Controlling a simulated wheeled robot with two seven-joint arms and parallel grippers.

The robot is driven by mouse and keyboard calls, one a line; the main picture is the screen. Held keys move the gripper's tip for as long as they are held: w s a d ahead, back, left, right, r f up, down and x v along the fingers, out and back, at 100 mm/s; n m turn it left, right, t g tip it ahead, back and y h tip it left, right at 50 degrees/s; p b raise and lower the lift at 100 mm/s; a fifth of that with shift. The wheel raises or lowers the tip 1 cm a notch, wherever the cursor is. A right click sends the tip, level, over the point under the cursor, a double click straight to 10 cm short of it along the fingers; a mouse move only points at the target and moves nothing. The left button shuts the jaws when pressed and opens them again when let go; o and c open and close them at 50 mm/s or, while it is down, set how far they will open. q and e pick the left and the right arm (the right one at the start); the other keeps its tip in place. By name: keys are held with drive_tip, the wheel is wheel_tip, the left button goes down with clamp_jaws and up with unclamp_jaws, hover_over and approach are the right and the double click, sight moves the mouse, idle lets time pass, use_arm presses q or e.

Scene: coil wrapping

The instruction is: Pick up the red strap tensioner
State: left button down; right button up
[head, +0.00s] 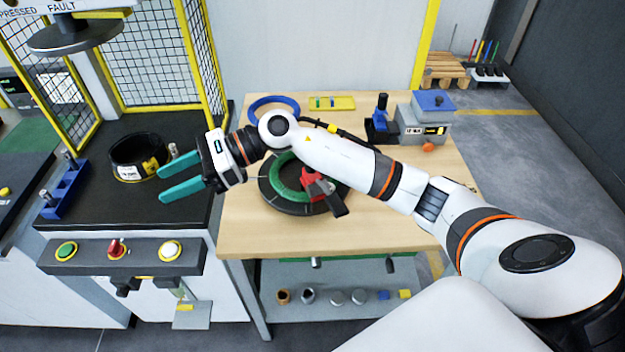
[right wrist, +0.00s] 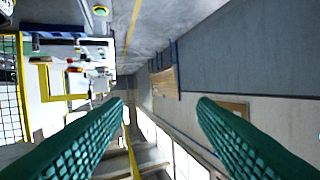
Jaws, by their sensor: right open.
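The red strap tensioner (head: 314,183) lies on the green coil (head: 286,175) on the wooden table, with its dark handle pointing toward the table's front. My right arm passes over the back of the coil and hides part of it. My right gripper (head: 174,176) is left of the table, above the black machine top, with its teal fingers open and empty, pointing left. In the right wrist view the two fingers (right wrist: 162,115) are spread apart with nothing between them. My left gripper is not in view.
A black ring (head: 136,158) with a label sits on the machine top near the right gripper's fingers. A blue ring (head: 273,106), a yellow tray (head: 332,103) and a grey device (head: 422,125) stand at the table's back. The table's front is clear.

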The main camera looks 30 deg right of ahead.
drive_tip(key=w+d+f+n+g+h, duration=0.25)
drive_tip(key=d+n+h, duration=0.25)
drive_tip(key=d+h, duration=0.3)
wheel_tip(320, 180, up, 3)
drive_tip(key=n+h, duration=0.1)
drive_tip(key=h, duration=0.7)
hover_over(314, 181)
drive_tip(key=w+d, duration=0.2)
drive_tip(key=w, duration=0.2)
wheel_tip(314, 181, down, 6)
drive_tip(key=p, duration=0.2)
drive_tip(key=shift+p, duration=0.3)
drive_tip(key=shift+s+f, duration=0.15)
drive_tip(key=shift+f, duration=0.05)
drive_tip(key=f+p, duration=0.2)
drive_tip(key=f, duration=0.1)
drive_tip(key=f+p, duration=0.1)
drive_tip(key=shift+s+a+f, duration=0.2)
drive_tip(key=shift+a, duration=0.1)
drive_tip(key=shift+f, duration=0.2)
clamp_jaws()
drive_tip(key=shift+w+r, duration=0.1)
